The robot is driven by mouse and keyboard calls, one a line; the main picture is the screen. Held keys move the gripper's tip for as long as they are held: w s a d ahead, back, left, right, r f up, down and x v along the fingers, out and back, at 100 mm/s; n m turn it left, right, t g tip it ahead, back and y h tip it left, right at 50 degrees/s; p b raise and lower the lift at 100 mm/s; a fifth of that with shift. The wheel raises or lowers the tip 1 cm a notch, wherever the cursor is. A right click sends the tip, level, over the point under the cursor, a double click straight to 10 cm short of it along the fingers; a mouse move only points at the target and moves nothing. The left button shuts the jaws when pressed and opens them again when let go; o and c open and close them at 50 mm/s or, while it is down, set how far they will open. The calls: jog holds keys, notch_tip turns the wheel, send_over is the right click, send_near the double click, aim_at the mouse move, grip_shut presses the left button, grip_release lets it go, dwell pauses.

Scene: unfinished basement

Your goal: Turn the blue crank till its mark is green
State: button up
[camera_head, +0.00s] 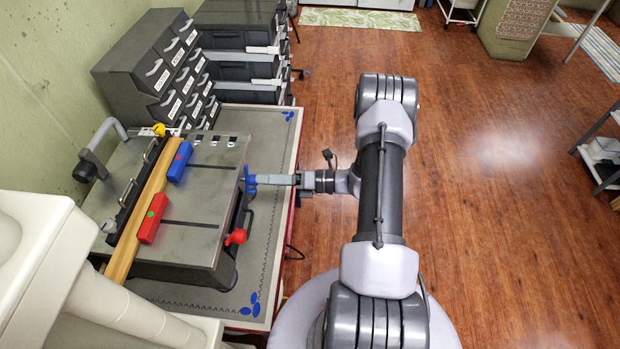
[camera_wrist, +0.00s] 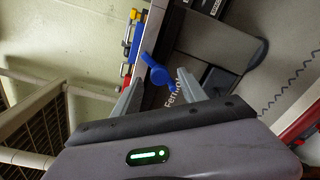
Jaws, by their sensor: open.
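The blue crank (camera_head: 249,183) sticks out from the right side of the grey machine table (camera_head: 215,190). In the wrist view the blue crank (camera_wrist: 158,74) shows between my two fingers. My gripper (camera_head: 258,179) is open and level at the crank; I cannot tell if a finger touches it. A blue block (camera_head: 178,163) on the table top bears a red mark (camera_head: 180,155). A red block (camera_head: 149,229) nearer the front bears a green mark (camera_head: 151,214).
A red crank (camera_head: 236,237) sits on the same side, nearer the front. A wooden strip (camera_head: 130,243) runs beside the blocks. Grey drawer units (camera_head: 150,70) stand behind. A pale machine body (camera_head: 35,265) fills the lower left. The wooden floor (camera_head: 500,220) at the right is mostly clear.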

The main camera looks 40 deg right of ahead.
jog(key=f+v, duration=0.1)
jog(key=v, duration=1.2)
jog(key=shift+s+d+r+p, duration=0.2)
jog(key=shift+d+r+p, duration=0.1)
jog(key=shift+r+p, duration=0.15)
